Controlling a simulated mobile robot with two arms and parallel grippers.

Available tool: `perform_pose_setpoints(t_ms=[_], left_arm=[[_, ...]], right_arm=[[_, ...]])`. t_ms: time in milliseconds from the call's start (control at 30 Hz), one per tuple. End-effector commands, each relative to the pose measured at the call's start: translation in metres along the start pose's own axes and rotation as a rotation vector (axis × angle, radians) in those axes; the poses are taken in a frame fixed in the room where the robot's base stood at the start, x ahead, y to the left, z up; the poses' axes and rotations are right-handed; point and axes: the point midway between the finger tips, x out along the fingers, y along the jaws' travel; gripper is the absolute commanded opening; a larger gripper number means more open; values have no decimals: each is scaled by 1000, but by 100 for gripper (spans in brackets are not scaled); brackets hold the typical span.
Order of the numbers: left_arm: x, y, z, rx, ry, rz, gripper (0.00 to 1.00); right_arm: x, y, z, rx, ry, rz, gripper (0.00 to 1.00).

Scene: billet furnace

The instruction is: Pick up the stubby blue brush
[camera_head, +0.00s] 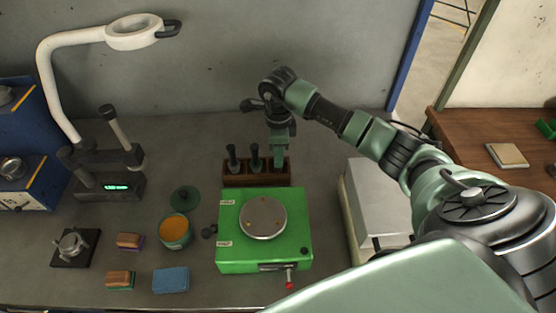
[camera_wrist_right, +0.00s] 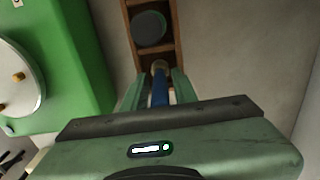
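My right gripper (camera_head: 280,163) points down at the right end of the wooden rack (camera_head: 237,182) in the head view. In the right wrist view, the blue brush (camera_wrist_right: 159,92) shows between the two fingers of my right gripper (camera_wrist_right: 158,80). A narrow light gap shows beside the blue part, so the fingers look open around it. The brush's lower part is hidden, and in the head view the gripper covers it. The rack (camera_wrist_right: 179,25) also shows in the right wrist view, with a dark round piece in one compartment. My left gripper is not in view.
Two dark-handled tools (camera_head: 233,157) stand in the rack's other slots. A green machine with a round plate (camera_head: 263,217) stands just in front. A grey box (camera_head: 375,200) is to the right. An orange-filled tin (camera_head: 175,230) and small blocks lie left.

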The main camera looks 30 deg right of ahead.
Motion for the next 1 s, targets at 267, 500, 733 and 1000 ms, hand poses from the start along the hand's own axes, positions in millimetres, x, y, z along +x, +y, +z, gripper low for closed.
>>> perform_pose_setpoints(t_ms=[267, 500, 733, 1000], left_arm=[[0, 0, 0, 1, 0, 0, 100], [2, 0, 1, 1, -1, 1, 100], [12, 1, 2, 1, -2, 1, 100], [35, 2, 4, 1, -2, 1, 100]], right_arm=[[0, 0, 0, 0, 0, -1, 0], [-4, -1, 0, 0, -1, -2, 0], [-30, -2, 0, -1, -1, -7, 0], [-106, -2, 1, 0, -5, -10, 0]])
